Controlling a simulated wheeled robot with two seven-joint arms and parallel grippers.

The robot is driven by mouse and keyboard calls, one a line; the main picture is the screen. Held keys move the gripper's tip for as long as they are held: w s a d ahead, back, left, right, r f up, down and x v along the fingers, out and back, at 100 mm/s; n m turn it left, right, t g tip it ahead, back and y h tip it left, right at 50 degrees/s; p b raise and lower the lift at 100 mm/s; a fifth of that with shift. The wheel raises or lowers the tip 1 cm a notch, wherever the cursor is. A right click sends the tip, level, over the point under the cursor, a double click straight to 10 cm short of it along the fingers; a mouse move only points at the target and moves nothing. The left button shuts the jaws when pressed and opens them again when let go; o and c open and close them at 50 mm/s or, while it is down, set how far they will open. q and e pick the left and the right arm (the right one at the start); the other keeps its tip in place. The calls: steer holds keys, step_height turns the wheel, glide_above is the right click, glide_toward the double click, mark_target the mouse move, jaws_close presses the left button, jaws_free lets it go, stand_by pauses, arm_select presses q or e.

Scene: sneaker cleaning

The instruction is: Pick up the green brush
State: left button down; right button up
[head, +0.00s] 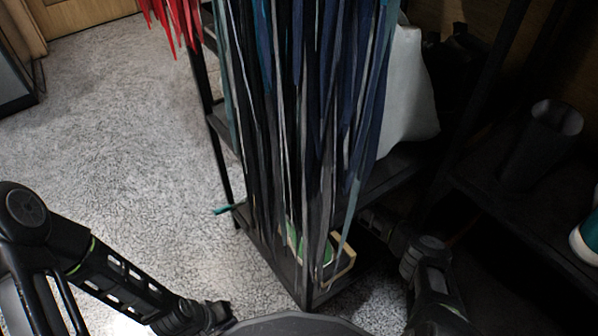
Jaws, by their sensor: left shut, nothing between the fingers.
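A green item (296,244), which looks like the green brush, sits low on the dark shelf rack behind hanging strips. The strips hide much of it, so its full shape cannot be told. A pale wooden edge (345,268) shows just right of it. My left gripper (222,316) is at the bottom of the head view, left of and nearer than the green item, apart from it, shut and empty. My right gripper (375,222) is dark against the shadowed shelf, right of the green item; its fingers cannot be made out.
Long dark, blue and grey strips (300,110) hang across the front of the rack (222,130). A small teal end (226,210) sticks out at its left. A white bag (408,100) stands behind. Grey carpet (120,130) on the left is clear. A dark cylinder (545,135) is at right.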

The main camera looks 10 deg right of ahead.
stand_by(0.4)
steer(key=c, duration=1.5)
steer(key=shift+r, duration=0.1)
